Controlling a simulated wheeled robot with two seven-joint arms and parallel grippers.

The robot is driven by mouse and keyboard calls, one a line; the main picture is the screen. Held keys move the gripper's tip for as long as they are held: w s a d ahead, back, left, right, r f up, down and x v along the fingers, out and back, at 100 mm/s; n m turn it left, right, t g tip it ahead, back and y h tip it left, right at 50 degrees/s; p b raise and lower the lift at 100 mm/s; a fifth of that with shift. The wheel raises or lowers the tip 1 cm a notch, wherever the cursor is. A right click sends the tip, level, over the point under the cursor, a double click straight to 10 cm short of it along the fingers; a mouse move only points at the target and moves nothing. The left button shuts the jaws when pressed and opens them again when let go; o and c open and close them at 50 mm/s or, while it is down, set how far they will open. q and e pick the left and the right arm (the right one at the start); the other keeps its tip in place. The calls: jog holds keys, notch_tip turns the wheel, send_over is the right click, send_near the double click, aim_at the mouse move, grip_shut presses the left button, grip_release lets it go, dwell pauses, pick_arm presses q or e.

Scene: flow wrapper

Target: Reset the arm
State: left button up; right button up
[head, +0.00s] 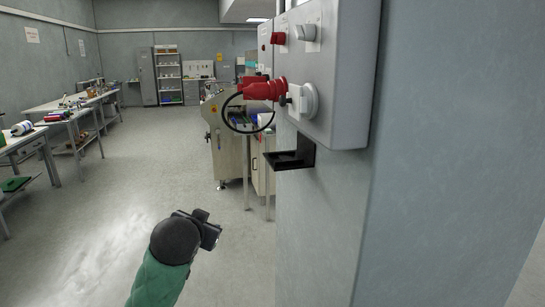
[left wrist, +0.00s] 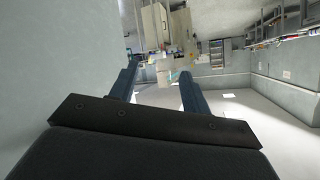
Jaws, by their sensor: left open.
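My left arm, with a green sleeve and a dark round wrist, comes up from the bottom of the head view. My left gripper (head: 209,230) points forward and to the right over open floor, apart from the wall column. In the left wrist view its two blue-grey fingers (left wrist: 159,88) stand wide apart with nothing between them. My right arm and gripper are not in view.
A machine (head: 230,150) stands beyond. Workbenches (head: 62,118) line the left; the middle floor is clear.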

pick_arm(q)
jog(key=s+d+f+n+g+h+p, duration=0.1)
jog(key=s+f+g, duration=0.9)
jog(key=s+f, duration=2.8)
jog(key=shift+s+d+f+n+g+h+p, duration=0.15)
jog(key=shift+s+d+n+g+h+p, duration=0.15)
jog(key=shift+s+d+n+p, duration=0.6)
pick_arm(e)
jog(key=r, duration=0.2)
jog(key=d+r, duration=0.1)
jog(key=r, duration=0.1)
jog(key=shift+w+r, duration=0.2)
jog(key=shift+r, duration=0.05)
pick_arm(q)
jog(key=shift+w+d, duration=0.25)
jog(key=shift+o, duration=0.2)
jog(key=shift+m, duration=0.3)
